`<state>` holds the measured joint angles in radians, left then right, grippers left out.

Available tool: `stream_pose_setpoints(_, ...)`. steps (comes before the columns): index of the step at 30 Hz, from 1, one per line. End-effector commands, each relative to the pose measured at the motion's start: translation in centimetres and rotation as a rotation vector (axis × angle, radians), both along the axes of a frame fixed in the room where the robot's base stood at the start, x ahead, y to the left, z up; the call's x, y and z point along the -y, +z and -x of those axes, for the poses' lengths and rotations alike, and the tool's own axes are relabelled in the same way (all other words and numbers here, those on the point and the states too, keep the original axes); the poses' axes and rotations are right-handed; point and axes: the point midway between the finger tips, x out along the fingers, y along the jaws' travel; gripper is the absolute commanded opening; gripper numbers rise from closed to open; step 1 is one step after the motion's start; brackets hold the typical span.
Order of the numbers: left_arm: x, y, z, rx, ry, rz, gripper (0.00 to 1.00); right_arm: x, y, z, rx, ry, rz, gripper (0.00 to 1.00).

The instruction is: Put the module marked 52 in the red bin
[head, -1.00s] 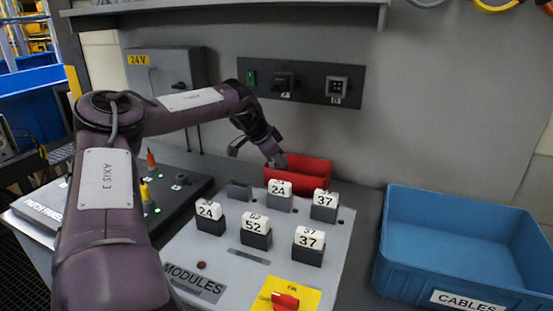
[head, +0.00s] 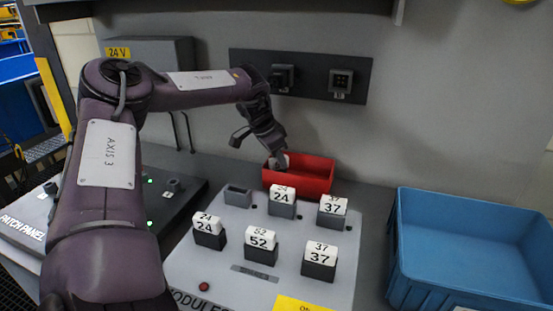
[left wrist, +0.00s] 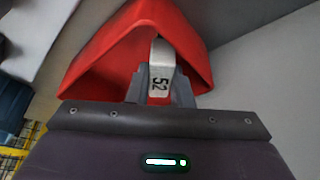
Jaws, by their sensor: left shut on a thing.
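The white module marked 52 (left wrist: 159,82) is between the grey fingers of my left gripper (left wrist: 160,88) in the left wrist view. That gripper is shut on it. In the head view, my left gripper (head: 279,161) is at the left end of the red bin (head: 312,179), and a small white part of the module shows there. The red bin (left wrist: 110,60) lies behind the module in the left wrist view. I cannot tell whether the module touches the bin. Another module marked 52 (head: 261,239) stands in a dark socket on the panel. My right gripper is not in view.
The modules panel (head: 205,262) also holds modules marked 24 (head: 208,224) and 37 (head: 320,256), with one empty socket (head: 237,196) at its back left. A blue bin (head: 470,240) stands at the right. A grey wall is behind the red bin.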

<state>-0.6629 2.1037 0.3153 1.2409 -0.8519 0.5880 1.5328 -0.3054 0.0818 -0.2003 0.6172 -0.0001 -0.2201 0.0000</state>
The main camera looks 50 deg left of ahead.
Motion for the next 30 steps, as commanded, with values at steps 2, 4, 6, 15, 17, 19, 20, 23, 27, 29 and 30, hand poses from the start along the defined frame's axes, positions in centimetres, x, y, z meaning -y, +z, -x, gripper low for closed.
stream_pose_setpoints(2,0.0,0.0,0.0,0.001,0.000,-0.001,0.00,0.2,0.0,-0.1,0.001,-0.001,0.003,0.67)
stream_pose_setpoints(4,0.0,-0.1,0.0,0.000,0.000,0.000,0.22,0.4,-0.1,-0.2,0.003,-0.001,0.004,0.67)
stream_pose_setpoints(6,0.0,0.0,0.0,0.000,0.000,0.000,0.31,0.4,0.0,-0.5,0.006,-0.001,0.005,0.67)
stream_pose_setpoints(15,0.0,0.0,0.0,0.001,0.000,-0.001,0.41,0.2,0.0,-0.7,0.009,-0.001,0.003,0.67)
stream_pose_setpoints(17,0.0,0.1,0.0,0.001,0.000,-0.001,0.41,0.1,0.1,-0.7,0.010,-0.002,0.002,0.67)
stream_pose_setpoints(19,-0.1,0.4,0.1,0.003,0.000,0.000,0.41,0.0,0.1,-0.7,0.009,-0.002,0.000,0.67)
stream_pose_setpoints(20,-0.1,0.6,0.1,0.004,0.001,-0.001,0.41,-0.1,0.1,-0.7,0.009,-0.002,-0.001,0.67)
stream_pose_setpoints(23,-0.2,1.9,0.6,0.006,0.001,-0.001,0.41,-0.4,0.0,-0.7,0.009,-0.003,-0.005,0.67)
stream_pose_setpoints(27,-0.6,4.7,1.6,0.008,0.000,-0.001,0.41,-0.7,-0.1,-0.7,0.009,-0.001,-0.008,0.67)
stream_pose_setpoints(29,-0.7,5.9,2.2,0.008,0.000,-0.001,0.41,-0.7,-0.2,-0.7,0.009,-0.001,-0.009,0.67)
stream_pose_setpoints(30,-0.8,6.7,2.5,0.007,0.000,-0.001,0.41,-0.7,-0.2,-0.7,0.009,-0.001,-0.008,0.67)
